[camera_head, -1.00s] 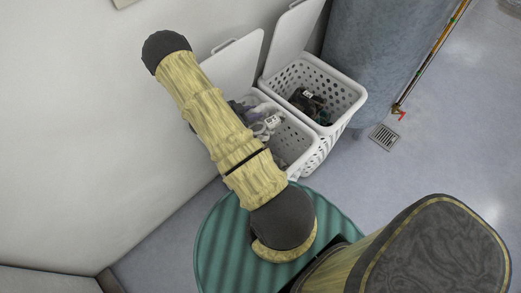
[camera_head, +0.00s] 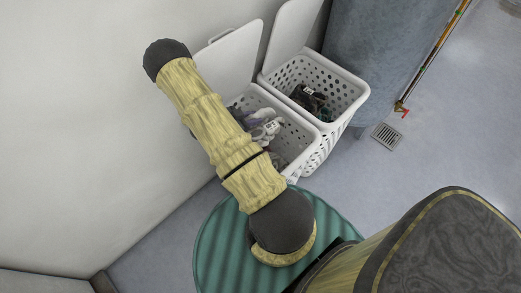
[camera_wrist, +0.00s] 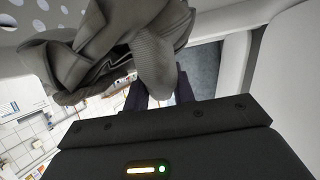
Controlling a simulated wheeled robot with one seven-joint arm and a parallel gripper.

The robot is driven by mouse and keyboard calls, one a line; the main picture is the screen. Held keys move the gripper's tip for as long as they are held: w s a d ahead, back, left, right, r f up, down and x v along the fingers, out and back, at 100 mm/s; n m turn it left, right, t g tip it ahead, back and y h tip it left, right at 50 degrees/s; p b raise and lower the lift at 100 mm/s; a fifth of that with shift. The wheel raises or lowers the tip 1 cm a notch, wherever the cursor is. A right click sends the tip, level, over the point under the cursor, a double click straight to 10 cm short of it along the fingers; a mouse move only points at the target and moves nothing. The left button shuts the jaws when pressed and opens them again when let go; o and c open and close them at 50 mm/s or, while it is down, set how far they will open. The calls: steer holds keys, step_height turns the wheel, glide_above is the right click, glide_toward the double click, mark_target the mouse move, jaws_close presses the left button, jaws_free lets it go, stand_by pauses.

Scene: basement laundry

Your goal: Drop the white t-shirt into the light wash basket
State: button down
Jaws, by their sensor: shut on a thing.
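My gripper (camera_wrist: 160,97) shows in the wrist view, its dark fingers shut on a crumpled, ribbed cloth (camera_wrist: 105,45). The cloth looks grey here; I cannot tell whether it is the white t-shirt in shade. In the head view the gripper and held cloth are hidden behind my arm. The left white basket (camera_head: 300,140) holds pale and purple-grey clothes (camera_head: 262,125) with a small label and looks like the light wash basket. My arm covers part of it. A perforated white surface (camera_wrist: 25,20) lies beyond the cloth in the wrist view.
A second white perforated basket (camera_head: 352,97) with dark clothes (camera_head: 312,98) stands right beside the first. Both lids stand raised, the left (camera_head: 235,62) and right (camera_head: 292,35). A blue-grey cylinder (camera_head: 375,50) is behind on the right.

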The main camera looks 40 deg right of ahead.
steer(key=c, duration=1.1)
jaws_free()
steer(key=shift+a+r, duration=0.1)
steer(key=p+v, duration=0.1)
steer(key=v, duration=1.6)
steer(key=shift+w, duration=0.15)
steer(key=shift+a, duration=0.1)
